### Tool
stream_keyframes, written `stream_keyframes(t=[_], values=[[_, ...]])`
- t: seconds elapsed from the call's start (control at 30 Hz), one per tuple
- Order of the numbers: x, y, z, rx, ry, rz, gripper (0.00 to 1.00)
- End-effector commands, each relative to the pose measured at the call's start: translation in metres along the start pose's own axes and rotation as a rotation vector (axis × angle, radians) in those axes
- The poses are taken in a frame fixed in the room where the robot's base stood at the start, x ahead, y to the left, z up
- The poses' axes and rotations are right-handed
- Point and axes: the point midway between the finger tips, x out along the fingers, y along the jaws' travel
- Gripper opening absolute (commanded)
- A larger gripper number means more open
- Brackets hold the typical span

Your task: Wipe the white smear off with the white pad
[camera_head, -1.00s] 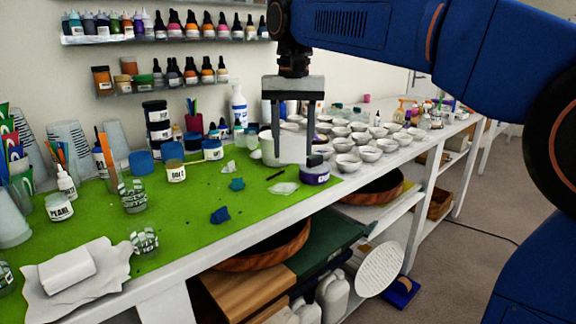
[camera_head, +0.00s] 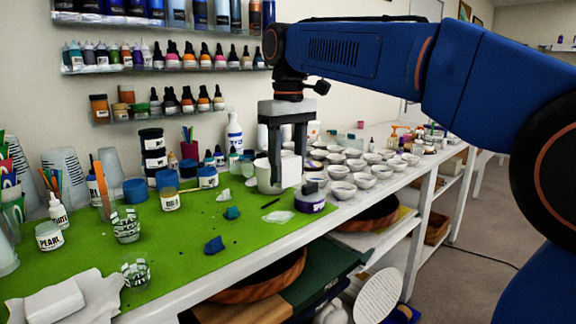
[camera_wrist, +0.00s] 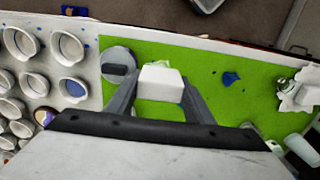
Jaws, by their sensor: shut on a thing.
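My gripper (camera_head: 288,178) points down and is shut on the white pad (camera_head: 291,171), a small pale block. The wrist view shows the pad (camera_wrist: 161,84) between the two fingertips of my gripper (camera_wrist: 158,90). The pad appears to be held above the green mat. A whitish smear (camera_head: 278,217) lies on the mat near its front edge, left of a purple-labelled jar (camera_head: 310,202). In the wrist view the pad hides most of the area behind it, so I cannot make out the smear clearly there.
Small white bowls (camera_head: 343,190) stand right of the jar. A white cup (camera_head: 264,176) stands behind my gripper. Blue scraps (camera_head: 214,245) and a dark stick (camera_head: 270,203) lie on the green mat (camera_head: 185,235). Glasses, jars and a white cloth (camera_head: 88,292) occupy its left side.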

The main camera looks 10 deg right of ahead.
Motion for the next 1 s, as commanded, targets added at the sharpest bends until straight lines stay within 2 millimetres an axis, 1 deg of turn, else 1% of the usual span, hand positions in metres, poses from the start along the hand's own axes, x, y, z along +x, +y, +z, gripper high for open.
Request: stream_keyframes(t=[0.3,0.5,0.7,1.0], values=[[0.028,0.0,0.001,0.0,-0.001,0.0,0.12],[0.043,0.0,0.001,0.0,-0.001,0.0,0.12],[0.047,0.0,0.001,0.001,0.0,0.0,0.12],[0.047,0.0,0.001,-0.007,0.0,0.0,0.12]])
